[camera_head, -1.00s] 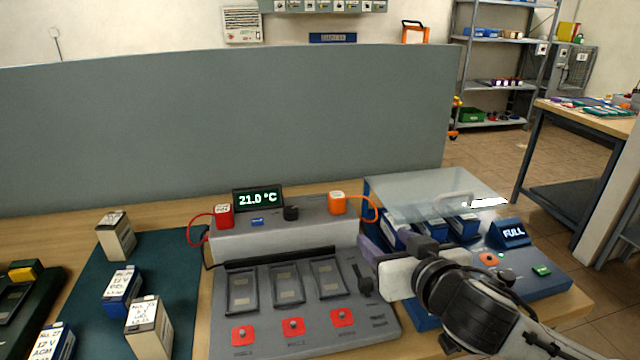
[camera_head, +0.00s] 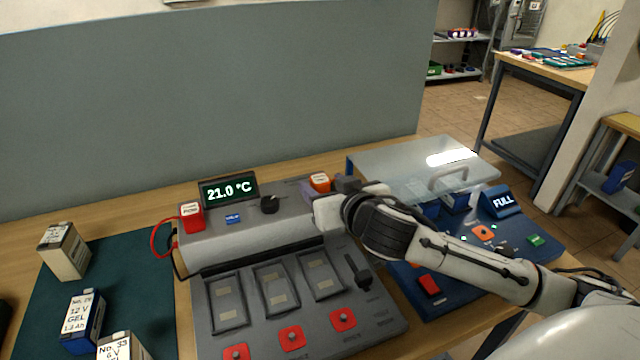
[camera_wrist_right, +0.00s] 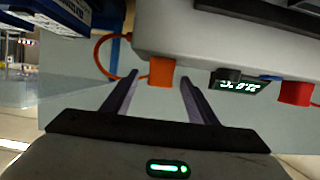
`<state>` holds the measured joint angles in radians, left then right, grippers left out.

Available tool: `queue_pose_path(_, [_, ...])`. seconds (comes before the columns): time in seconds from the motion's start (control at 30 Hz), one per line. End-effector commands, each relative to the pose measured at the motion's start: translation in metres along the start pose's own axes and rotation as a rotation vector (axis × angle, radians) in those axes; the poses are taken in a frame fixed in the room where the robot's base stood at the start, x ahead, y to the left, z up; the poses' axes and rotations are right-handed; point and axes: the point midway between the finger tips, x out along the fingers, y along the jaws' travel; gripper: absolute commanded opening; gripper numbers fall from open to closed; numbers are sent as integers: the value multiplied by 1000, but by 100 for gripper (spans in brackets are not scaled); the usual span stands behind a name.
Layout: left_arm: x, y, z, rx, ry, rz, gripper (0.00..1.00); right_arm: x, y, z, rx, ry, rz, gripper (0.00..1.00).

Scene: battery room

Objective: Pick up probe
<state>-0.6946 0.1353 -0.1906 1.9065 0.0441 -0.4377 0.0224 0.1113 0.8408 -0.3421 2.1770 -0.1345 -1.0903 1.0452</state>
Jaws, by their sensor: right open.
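Two probe-like blocks with cables sit on the grey tester (camera_head: 250,240). The orange probe (camera_head: 320,182) is at its right end, and the red probe (camera_head: 192,216) is at its left end. My right gripper (camera_head: 328,188) is open at the orange probe. In the right wrist view the orange probe (camera_wrist_right: 161,71) shows between the tips of the two open fingers (camera_wrist_right: 158,80), with space on both sides. Its orange cable loops off to the left there. The red probe (camera_wrist_right: 296,92) is at the right of that view. My left gripper is not in view.
A temperature display (camera_head: 229,191) and a black knob (camera_head: 269,204) stand on the tester beside the probes. A blue unit with a clear lid (camera_head: 420,165) is close on the right. Several batteries stand on the green mat (camera_head: 135,290) at left. A grey partition (camera_head: 200,100) rises behind.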

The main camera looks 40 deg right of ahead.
Motion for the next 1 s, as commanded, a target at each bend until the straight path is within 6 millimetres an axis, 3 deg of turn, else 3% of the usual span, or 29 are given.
queue_pose_path(0.2, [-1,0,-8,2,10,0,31,24,0,0,0,0,1,53])
queue_pose_path(0.43, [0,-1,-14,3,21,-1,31,26,0,0,0,0,-1,53])
queue_pose_path(0.47, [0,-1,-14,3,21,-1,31,26,0,0,0,0,-1,51])
queue_pose_path(0.7, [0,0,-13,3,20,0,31,26,0,0,0,0,-1,11])
queue_pose_path(1.0, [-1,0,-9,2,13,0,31,25,0,-4,0,3,0,8])
